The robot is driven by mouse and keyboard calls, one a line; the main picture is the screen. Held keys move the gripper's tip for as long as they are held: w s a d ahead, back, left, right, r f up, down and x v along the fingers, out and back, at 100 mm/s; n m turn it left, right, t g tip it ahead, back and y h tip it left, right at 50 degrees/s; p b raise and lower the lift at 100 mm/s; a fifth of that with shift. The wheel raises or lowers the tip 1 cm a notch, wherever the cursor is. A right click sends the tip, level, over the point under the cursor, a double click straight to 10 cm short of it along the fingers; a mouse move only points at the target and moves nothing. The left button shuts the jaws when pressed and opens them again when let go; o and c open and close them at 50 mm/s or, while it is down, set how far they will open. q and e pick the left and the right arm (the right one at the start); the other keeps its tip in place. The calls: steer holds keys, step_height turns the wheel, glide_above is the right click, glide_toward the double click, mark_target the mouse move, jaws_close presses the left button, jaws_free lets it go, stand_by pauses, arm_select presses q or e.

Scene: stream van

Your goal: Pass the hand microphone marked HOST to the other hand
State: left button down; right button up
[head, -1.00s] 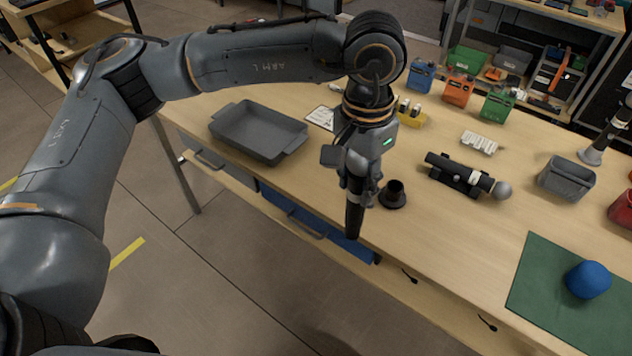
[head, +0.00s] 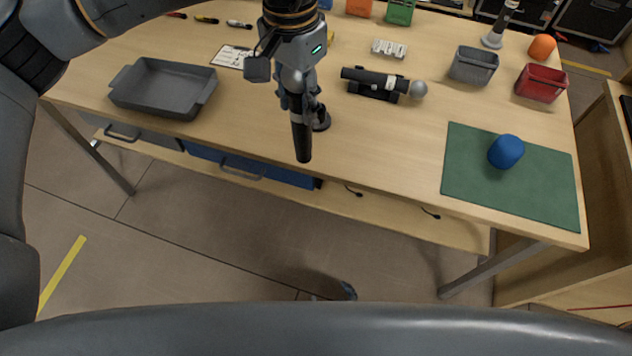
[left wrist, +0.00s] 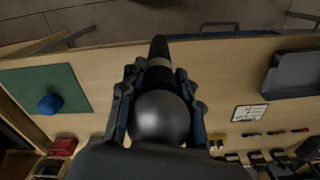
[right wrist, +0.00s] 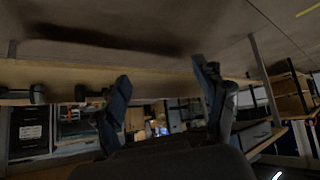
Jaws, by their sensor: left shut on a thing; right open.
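My left gripper (head: 300,104) is shut on a hand microphone (head: 302,142) over the table's front edge. Its black handle points down in the head view. The left wrist view shows its dark round head (left wrist: 160,117) and a pale band between the fingers; no HOST marking is readable. A second microphone (head: 372,77), black with a white band and grey head, lies in a black cradle. My right gripper (right wrist: 160,78) is open and empty in the right wrist view, the table's edge beyond it. In the head view only a small dark tip (head: 347,290) shows, low, apart from the microphone.
A dark round stand (head: 321,119) is partly hidden behind my left gripper. The table (head: 400,150) also holds a grey tray (head: 150,108), grey bin (head: 474,66), red bin (head: 541,83), and a blue foam piece (head: 506,151) on a green mat (head: 460,178). Floor in front is clear.

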steer(key=w+a+r+t+y, duration=0.1)
steer(key=w+a+r+t, duration=0.15)
steer(key=r, duration=0.45)
steer(key=w+a+r+t, duration=0.1)
steer(key=w+a+r, duration=0.15)
steer(key=r, duration=0.45)
steer(key=m+t, duration=0.3)
steer(key=t, duration=0.3)
glide_toward(304, 137)
steer(key=x, duration=1.2)
steer(key=shift+s, duration=0.1)
